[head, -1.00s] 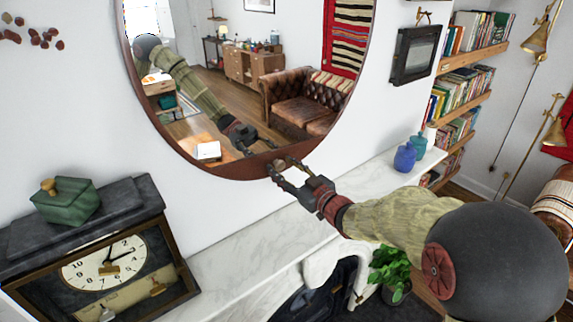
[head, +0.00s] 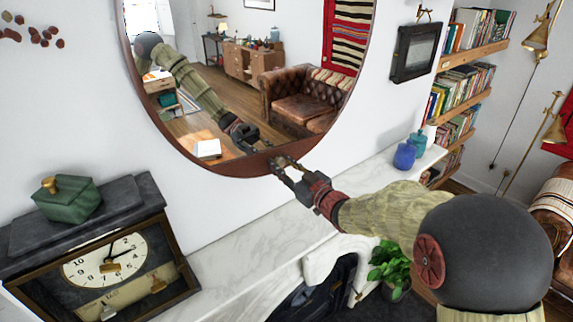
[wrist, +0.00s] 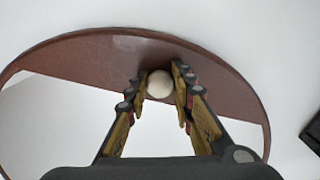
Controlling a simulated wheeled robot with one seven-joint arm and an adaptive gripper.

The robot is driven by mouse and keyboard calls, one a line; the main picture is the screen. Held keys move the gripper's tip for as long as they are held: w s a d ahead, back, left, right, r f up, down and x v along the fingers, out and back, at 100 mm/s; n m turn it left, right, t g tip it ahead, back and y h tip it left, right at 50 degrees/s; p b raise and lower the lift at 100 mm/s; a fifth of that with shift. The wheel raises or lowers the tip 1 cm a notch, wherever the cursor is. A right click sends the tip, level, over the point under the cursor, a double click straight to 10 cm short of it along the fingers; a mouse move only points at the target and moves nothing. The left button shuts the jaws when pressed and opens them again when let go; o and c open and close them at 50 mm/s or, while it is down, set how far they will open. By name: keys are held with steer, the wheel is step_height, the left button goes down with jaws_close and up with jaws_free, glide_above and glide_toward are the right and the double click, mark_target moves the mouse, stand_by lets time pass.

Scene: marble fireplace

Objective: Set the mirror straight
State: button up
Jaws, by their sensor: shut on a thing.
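The mirror (head: 232,166) is a large oval or round one with a reddish-brown rim, hanging on the white wall above the mantel. Its top is out of the head view, and I cannot tell how far it is tilted. The rim also shows in the wrist view (wrist: 75,58). A small pale round knob (wrist: 160,84) sits at the lower rim. My gripper (head: 283,164) is at the lower right of the rim, its fingers closed on either side of the knob. In the wrist view my gripper (wrist: 162,92) has the knob between its fingertips.
A marble mantel (head: 240,250) runs below. A dark clock (head: 105,265) with a green box (head: 67,200) on it stands at left. Blue jars (head: 405,155) stand at right. A small dark frame (head: 414,53) hangs on the wall, with bookshelves (head: 470,50) beyond.

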mark_target(299, 150)
jaws_close()
steer(key=shift+w+d, duration=0.1)
steer(key=shift+n, duration=0.6)
steer(key=w+d, duration=0.1)
steer(key=d, duration=0.1)
steer(key=w+d+b, duration=0.1)
steer(key=w+d, duration=0.1)
steer(key=d, duration=0.1)
steer(key=w+d, duration=0.2)
steer(key=shift+w+d, duration=0.1)
steer(key=shift+d, duration=0.25)
steer(key=shift+o, duration=2)
jaws_free()
steer(key=o, duration=0.5)
steer(key=shift+f, duration=0.2)
